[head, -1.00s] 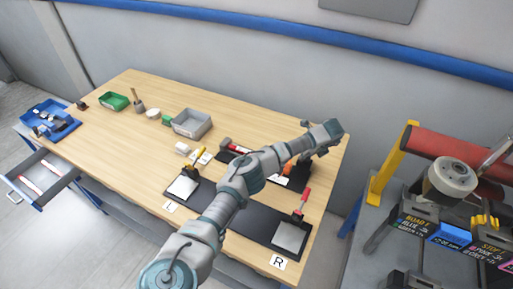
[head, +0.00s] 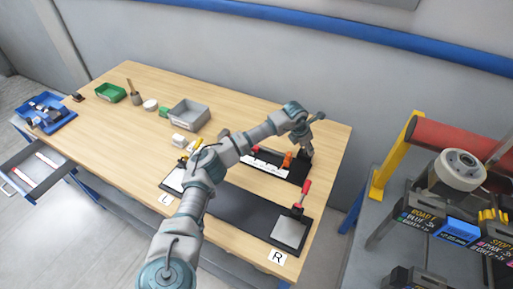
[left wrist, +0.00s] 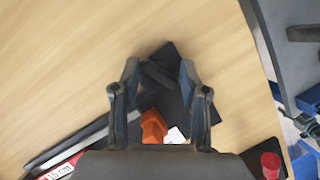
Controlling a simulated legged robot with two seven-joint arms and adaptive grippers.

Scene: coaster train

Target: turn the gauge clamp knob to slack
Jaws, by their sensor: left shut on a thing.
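The gauge (head: 268,167) is a dark strip with a white scale, lying near the back right of the bench. An orange block (head: 287,159) stands on it, and this block also shows in the left wrist view (left wrist: 153,127). My left gripper (head: 305,152) points down at the gauge's right end, just right of the orange block. In the left wrist view its fingers (left wrist: 160,75) are closed about a dark knob-like part (left wrist: 158,74), which seems to be the clamp knob. The fingers partly hide it, so its turn angle cannot be read. My right gripper is not in view.
A black fixture board (head: 240,212) lies in front of the gauge, with a red-handled clamp (head: 303,195) near my gripper. A grey bin (head: 190,115) and green bin (head: 110,93) stand farther left. A rack with a red roller (head: 450,150) stands at the right.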

